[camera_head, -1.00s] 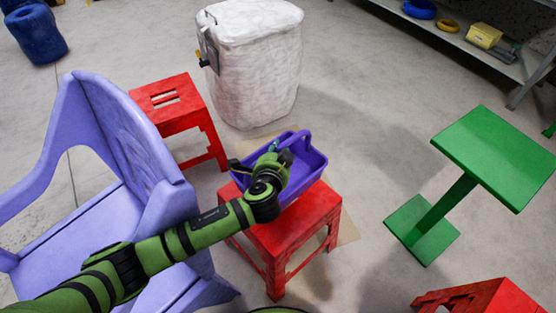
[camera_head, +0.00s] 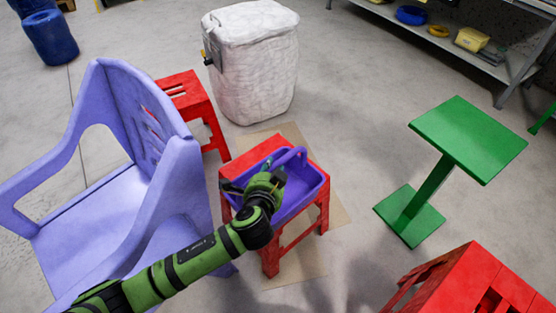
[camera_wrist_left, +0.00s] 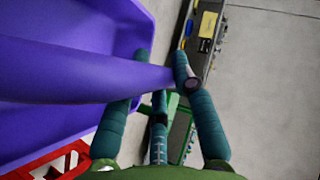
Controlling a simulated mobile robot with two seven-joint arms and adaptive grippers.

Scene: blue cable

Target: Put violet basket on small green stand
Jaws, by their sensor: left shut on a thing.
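The violet basket (camera_head: 307,190) is on or just above a red stool (camera_head: 273,258) in the middle of the head view; I cannot tell if it touches the seat. My left gripper (camera_head: 276,176) is shut on the basket's handle. In the left wrist view the gripper fingers (camera_wrist_left: 165,85) close around the violet handle (camera_wrist_left: 90,86), with the basket's wall (camera_wrist_left: 50,25) behind. The small green stand (camera_head: 468,138), with a square top, a leaning-looking post and a square foot, stands empty to the right. My right gripper is not in view.
A lilac armchair (camera_head: 100,218) stands at left. Another red stool (camera_head: 188,92) is behind it, and one (camera_head: 480,285) is at the lower right. A white container (camera_head: 252,70) stands behind. Floor between basket and green stand is clear.

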